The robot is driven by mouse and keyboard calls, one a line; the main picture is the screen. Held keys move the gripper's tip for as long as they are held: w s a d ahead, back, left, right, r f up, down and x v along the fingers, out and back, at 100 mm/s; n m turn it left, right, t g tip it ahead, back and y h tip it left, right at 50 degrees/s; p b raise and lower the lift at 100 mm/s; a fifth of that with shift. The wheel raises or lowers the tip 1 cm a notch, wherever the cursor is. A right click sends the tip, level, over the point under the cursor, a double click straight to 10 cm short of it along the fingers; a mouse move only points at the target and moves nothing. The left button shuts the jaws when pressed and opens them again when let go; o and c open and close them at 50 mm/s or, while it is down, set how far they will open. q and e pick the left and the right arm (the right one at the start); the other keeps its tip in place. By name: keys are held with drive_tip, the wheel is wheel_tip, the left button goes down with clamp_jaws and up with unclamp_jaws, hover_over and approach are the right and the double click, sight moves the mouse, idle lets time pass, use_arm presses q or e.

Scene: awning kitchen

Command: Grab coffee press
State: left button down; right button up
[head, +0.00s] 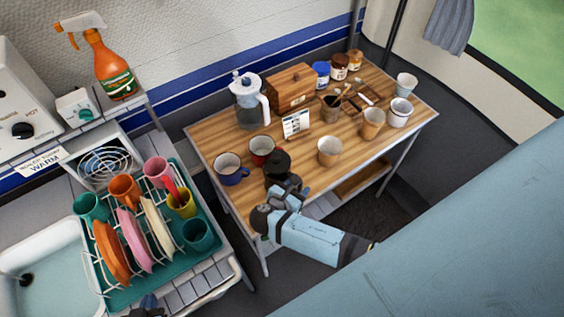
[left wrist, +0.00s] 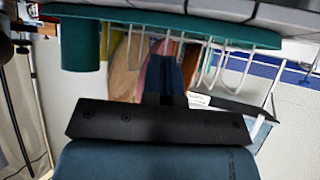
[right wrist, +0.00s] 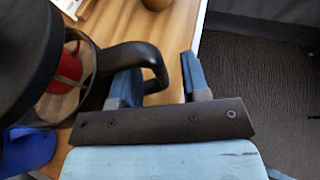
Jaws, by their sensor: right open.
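The coffee press (head: 279,163), with a black lid and black handle, stands near the front edge of the wooden table. In the right wrist view its dark lid (right wrist: 25,45), glass body and looped handle (right wrist: 150,58) fill the left side. My right gripper (head: 290,188) is open at the handle. Its left finger appears inside the loop and its right finger outside, with a gap beside the handle (right wrist: 160,85). My left gripper (head: 150,306) is low by the dish rack; in the left wrist view its fingers (left wrist: 167,75) are together, with nothing visible between them.
Blue (head: 231,169) and red (head: 262,150) mugs stand close left of the press, a beige cup (head: 330,151) to its right. A glass pitcher (head: 249,100) and wooden box (head: 292,87) stand behind. The teal dish rack (head: 128,292) holds plates and cups at left.

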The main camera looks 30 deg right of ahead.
drive_tip(key=shift+s+a, duration=0.1)
drive_tip(key=shift+a, duration=0.05)
drive_tip(key=c, duration=0.4)
clamp_jaws()
drive_tip(key=shift+r, duration=0.2)
